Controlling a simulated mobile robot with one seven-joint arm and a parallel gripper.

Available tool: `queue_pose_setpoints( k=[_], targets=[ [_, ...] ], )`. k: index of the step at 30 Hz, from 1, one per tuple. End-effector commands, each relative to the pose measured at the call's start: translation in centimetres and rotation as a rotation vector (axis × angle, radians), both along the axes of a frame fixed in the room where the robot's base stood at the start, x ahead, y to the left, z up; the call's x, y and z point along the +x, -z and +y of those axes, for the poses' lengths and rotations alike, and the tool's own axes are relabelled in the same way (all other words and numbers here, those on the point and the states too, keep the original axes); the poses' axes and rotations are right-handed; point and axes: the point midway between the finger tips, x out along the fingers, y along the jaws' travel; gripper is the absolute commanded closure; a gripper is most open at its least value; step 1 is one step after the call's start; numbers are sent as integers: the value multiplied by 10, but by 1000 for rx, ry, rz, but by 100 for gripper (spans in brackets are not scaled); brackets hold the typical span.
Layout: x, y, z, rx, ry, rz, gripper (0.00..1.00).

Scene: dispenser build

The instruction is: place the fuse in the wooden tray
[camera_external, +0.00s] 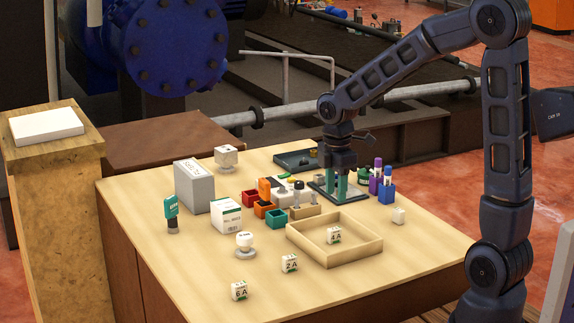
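The wooden tray (366,254) is a shallow, light square frame at the front right of the table. A small white fuse block marked 4A (334,236) sits inside it. Similar blocks marked 2A (290,263) and 6A (239,290) stand on the bare table to its front left. My gripper (337,198) points down behind the tray, over a dark flat plate (320,188). Teal upright parts show at its tip. The view is too small to tell whether it holds anything.
Small coloured bins (275,219), a grey box (194,187), a white carton (226,215) and a round white knob (245,244) stand left of the tray. Purple and blue bottles (387,190) stand close right of my gripper. The front left table is mostly clear.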

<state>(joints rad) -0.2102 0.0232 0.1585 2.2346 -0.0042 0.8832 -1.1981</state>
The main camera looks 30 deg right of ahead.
Motion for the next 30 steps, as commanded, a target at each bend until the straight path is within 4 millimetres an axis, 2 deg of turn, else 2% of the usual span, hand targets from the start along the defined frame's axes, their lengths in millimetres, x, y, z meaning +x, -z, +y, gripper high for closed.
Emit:
queue_pose_setpoints(
  k=[5,11,21,30],
  targets=[
    [-9,-18,-14,3,89,-26,61],
    [-37,-53,-51,23,356,-97,61],
    [-100,-98,-110,102,853,-207,61],
    [-161,-118,-150,216,1274,-283,61]
  ],
)
